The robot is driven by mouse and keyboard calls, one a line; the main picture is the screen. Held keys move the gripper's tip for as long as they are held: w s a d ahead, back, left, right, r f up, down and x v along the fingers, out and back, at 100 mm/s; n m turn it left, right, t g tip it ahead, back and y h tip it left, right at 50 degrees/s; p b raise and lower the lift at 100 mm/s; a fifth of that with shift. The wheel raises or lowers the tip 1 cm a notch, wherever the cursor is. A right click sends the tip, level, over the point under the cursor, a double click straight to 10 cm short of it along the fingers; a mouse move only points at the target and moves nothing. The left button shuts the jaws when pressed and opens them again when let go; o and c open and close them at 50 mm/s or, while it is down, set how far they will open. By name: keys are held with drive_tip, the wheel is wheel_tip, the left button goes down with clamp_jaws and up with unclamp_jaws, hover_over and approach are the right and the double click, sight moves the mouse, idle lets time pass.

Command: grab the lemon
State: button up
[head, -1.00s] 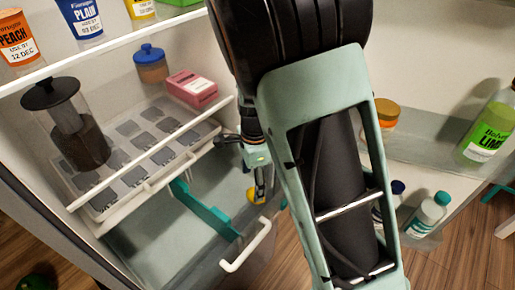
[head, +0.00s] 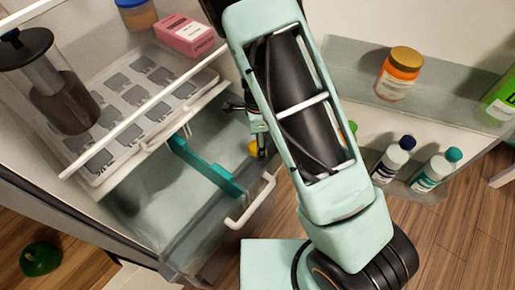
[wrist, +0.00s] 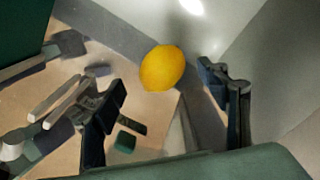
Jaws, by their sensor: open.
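The yellow lemon (head: 253,149) lies low in the clear drawer (head: 150,205), near its right side, partly hidden behind my gripper. In the wrist view the lemon (wrist: 162,67) shows whole, between and just beyond the two dark fingertips. My gripper (wrist: 163,84) is open and empty, with one finger on each side of the lemon. I see no finger touching it. In the head view my gripper (head: 260,146) reaches down into the drawer, mostly covered by my arm.
A teal divider (head: 208,168) crosses the drawer, left of my gripper. A white handle (head: 253,207) is on the drawer's front. A white tray with a coffee press (head: 60,90) sits above left. Bottles (head: 395,158) stand in the door shelf at right. A green object (head: 40,259) lies on the floor.

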drive_tip(key=shift+w+f, duration=0.15)
drive_tip(key=shift+f, duration=1.65)
drive_tip(key=c, duration=1.3)
drive_tip(key=shift+r, duration=0.15)
